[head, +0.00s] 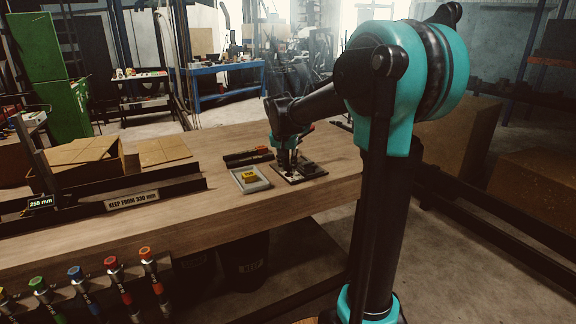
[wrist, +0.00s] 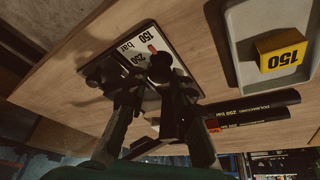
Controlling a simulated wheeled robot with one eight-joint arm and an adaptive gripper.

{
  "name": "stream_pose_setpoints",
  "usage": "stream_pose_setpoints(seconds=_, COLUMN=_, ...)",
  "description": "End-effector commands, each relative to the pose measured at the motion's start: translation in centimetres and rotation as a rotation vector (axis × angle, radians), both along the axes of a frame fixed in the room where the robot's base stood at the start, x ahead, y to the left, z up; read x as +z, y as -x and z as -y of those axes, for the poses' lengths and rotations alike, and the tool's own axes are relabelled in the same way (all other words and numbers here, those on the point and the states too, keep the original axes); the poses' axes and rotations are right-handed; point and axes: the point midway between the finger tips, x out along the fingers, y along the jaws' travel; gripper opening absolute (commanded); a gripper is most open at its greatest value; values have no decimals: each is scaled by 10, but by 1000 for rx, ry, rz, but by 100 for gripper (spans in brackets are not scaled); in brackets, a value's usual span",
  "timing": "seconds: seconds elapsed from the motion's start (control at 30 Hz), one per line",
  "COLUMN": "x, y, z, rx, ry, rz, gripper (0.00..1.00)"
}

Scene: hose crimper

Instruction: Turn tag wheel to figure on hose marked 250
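The tag plate (wrist: 177,40) lies on the bench and carries the printed labels "150 bar" and "250". A black round wheel (wrist: 159,66) with a small red mark stands on it. The mark lies near the labels; which figure it points at I cannot tell. My gripper (wrist: 147,84) is over the plate with its fingers apart, close to the wheel; contact is unclear. It also shows in the head view (head: 288,163), low over the plate (head: 309,171). Two black hoses (wrist: 258,106) lie beside the plate, at least one marked 250 bar.
A grey tray (wrist: 238,62) with a yellow block (wrist: 282,54) marked 150 stands beside the plate. A long rail (head: 80,212) with signs "255 mm" and "KEEP FROM 330 mm" and a cardboard box (head: 112,172) are at left. Coloured-ended tools (head: 112,262) hang along the front edge.

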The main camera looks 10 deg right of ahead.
Motion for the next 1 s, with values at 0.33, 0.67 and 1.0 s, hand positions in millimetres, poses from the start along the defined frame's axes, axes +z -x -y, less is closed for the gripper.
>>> stream_pose_setpoints(seconds=0.33, x=0, y=0, z=0, rx=8, ry=0, rz=0, gripper=0)
stream_pose_setpoints(seconds=0.67, x=0, y=0, z=2, rx=137, ry=-2, rz=1, gripper=0)
stream_pose_setpoints(seconds=1.0, x=0, y=1, z=5, rx=437, ry=-1, rz=0, gripper=0)
